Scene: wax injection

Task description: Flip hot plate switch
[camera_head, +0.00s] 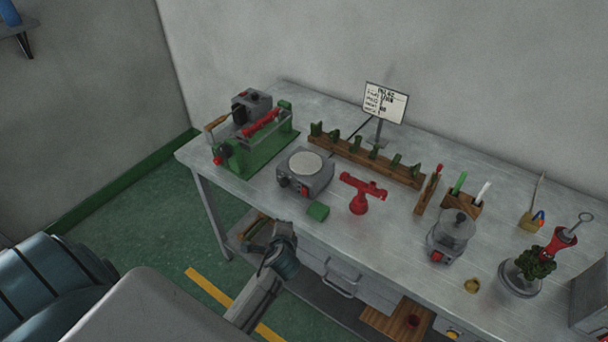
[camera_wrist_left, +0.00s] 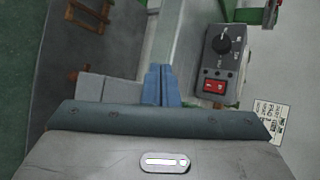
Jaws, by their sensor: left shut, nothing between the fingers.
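The hot plate (camera_head: 305,174) is a grey box with a round pale top, near the table's front edge in the head view. In the left wrist view, its front panel (camera_wrist_left: 232,68) shows a black knob (camera_wrist_left: 224,44) and a red rocker switch (camera_wrist_left: 214,87). My left gripper (camera_head: 279,238) is in front of the table edge, below and apart from the hot plate. In the left wrist view its blue fingers (camera_wrist_left: 158,84) are shut and empty, left of the switch and not touching it. My right gripper is in neither view.
A green-based machine (camera_head: 255,140) stands left of the hot plate. A wooden rack (camera_head: 365,162) and a sign (camera_head: 385,103) are behind. A drawer handle (camera_head: 340,283) is below the tabletop.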

